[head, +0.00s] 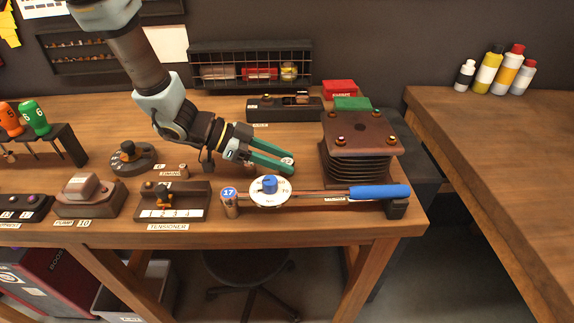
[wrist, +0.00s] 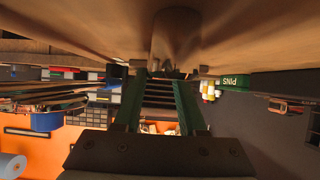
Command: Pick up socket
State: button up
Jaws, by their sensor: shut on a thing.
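My gripper (head: 289,165) reaches right and low over the middle of the workbench, with its green fingers closed on a small cylinder with a pale top (head: 287,160), which looks like a socket. In the wrist view a brownish cylinder (wrist: 176,38) sits at the fingertips (wrist: 162,74), near the bench surface. I cannot tell whether it touches the bench. Another socket with a blue "17" top (head: 229,200) stands at the left end of a torque wrench with a blue handle (head: 379,192).
A white dial with a blue knob (head: 270,186) lies just in front of my gripper. A dark finned block (head: 360,145) stands close to its right. A tensioner tray (head: 172,202) is front left. A black holder (head: 283,108) is behind. A wire rack (head: 250,62) stands at the back.

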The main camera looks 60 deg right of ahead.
grip_shut()
jog(key=shift+r, duration=0.1)
